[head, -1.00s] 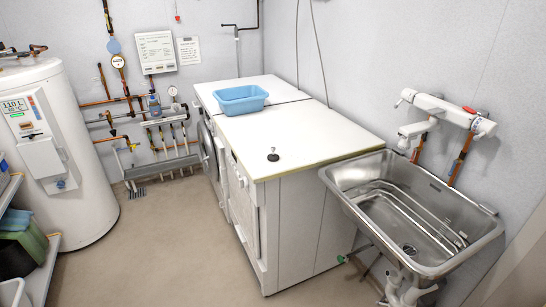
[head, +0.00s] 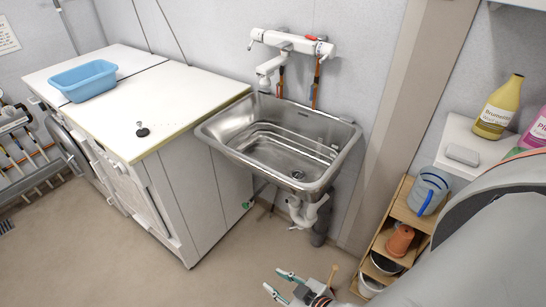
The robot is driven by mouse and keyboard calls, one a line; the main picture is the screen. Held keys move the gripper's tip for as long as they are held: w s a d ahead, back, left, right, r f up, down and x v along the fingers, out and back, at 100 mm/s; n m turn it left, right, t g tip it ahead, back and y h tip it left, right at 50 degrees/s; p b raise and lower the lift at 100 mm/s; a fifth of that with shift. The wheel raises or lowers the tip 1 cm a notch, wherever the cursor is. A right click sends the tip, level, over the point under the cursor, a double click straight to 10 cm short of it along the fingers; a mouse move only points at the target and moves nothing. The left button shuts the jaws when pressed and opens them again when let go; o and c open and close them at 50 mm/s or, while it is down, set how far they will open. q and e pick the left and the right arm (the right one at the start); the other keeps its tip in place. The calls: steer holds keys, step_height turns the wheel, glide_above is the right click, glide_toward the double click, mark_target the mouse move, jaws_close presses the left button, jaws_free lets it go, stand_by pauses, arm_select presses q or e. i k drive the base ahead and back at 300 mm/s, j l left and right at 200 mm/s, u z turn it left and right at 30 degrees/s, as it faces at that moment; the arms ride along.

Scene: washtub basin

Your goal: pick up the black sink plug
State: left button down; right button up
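The black sink plug (head: 142,131) lies on the white top of the counter (head: 165,100), near its front edge. It is small and dark, with a short piece standing up from it. My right gripper (head: 273,279) shows at the bottom of the head view, its two fingers spread apart with nothing between them. It is low and well to the right of the plug, far from touching it. My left gripper is not in view.
A blue basin (head: 84,80) stands farther back on the counter. A steel sink (head: 280,140) with a white wall tap (head: 290,42) adjoins the counter's right side. A wooden shelf (head: 398,215) with containers stands at right. Floor before the counter is clear.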

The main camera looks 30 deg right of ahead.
mark_target(142, 132)
steer(key=i+j, duration=0.85)
steer(key=i, duration=0.15)
steer(key=i+z, duration=0.1)
steer(key=z, duration=0.3)
steer(key=j+z, duration=0.15)
steer(key=z, duration=0.3)
steer(key=i+j+z, duration=0.1)
steer(key=z, duration=0.3)
